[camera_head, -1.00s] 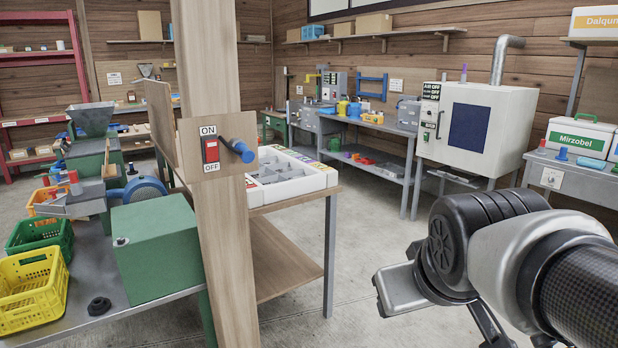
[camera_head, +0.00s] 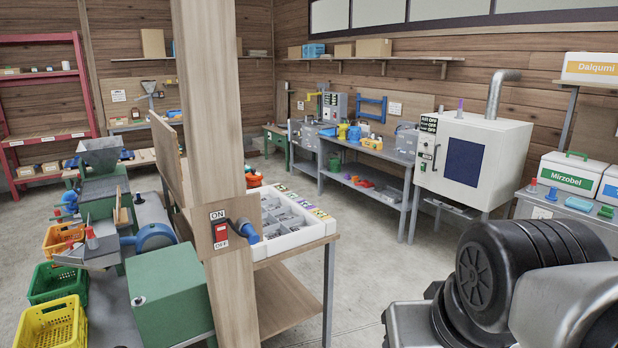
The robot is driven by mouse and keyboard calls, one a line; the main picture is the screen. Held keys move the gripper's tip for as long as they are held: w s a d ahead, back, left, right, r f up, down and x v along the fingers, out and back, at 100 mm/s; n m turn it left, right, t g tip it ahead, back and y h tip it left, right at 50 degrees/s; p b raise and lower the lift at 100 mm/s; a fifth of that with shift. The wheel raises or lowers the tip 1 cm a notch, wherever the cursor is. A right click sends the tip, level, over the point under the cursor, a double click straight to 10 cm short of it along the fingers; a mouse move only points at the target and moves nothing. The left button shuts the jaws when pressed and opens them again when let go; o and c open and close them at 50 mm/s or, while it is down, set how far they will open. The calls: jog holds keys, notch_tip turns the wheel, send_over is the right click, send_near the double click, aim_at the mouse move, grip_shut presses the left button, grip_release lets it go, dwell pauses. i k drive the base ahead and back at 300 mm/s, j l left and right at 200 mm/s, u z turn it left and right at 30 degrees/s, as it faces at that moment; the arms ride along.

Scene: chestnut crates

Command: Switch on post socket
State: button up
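The post socket is a wooden plate on the upright wooden post (camera_head: 212,130). It carries a red switch (camera_head: 221,235) between the labels ON above and OFF below. A blue plug (camera_head: 247,231) with a dark base sits just right of the switch. Whether the switch is tipped to ON or OFF is too small to tell. My arm shows at the lower right, well to the right of the post. My gripper's fingers are outside the picture.
A green machine box (camera_head: 168,295) on the bench stands left of the post, with a yellow crate (camera_head: 52,325) beside it. A wooden table (camera_head: 290,305) with a white compartment tray (camera_head: 312,233) stands behind the post. Open floor lies between that table and my arm.

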aim_at(221, 232)
jog(key=i+j, duration=0.55)
jog(key=j, duration=0.25)
jog(key=i+j, duration=0.3)
jog(key=j, duration=0.1)
